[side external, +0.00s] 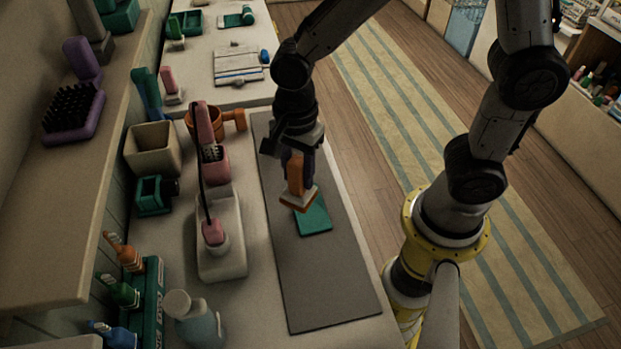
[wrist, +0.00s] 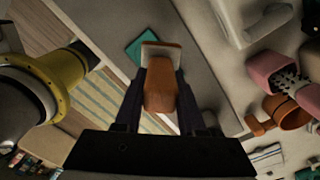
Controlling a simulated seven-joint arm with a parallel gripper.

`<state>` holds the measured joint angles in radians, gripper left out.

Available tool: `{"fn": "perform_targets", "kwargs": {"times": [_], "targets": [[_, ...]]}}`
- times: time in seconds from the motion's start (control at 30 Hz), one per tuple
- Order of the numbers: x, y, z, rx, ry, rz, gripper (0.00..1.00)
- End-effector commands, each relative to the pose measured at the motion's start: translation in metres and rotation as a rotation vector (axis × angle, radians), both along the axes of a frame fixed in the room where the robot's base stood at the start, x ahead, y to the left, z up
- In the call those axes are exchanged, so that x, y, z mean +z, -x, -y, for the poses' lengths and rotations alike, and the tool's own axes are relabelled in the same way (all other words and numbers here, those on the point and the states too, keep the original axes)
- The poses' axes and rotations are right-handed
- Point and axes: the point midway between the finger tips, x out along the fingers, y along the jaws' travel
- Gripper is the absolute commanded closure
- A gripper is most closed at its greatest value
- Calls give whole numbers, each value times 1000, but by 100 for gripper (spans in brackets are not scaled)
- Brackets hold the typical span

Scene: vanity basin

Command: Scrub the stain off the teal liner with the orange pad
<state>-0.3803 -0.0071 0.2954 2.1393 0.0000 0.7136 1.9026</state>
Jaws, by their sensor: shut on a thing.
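The teal liner (side external: 314,219) is a small flat square on the long grey mat. It also shows in the wrist view (wrist: 135,47), partly covered by the pad. No stain can be made out on its visible part. In the wrist view the pad (wrist: 160,88) sits between both fingers. I cannot tell whether its underside touches the liner.
The grey mat (side external: 325,285) is otherwise bare.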

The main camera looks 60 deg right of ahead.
Motion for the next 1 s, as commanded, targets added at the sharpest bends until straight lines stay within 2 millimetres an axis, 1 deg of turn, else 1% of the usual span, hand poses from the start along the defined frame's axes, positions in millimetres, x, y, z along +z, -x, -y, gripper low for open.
{"fn": "perform_targets", "kwargs": {"times": [0.03, 0.1, 0.47, 0.57, 0.77, 1.0], "targets": [[-2, -1, 4, -14, 0, -1, 100], [-3, -1, 6, -22, 0, 0, 100], [-2, -1, 7, -22, 0, 0, 100], [-6, -1, 7, -22, 1, -1, 100], [-23, 0, 7, -21, 1, -4, 100], [-50, 0, 7, -21, 1, -4, 100]]}}
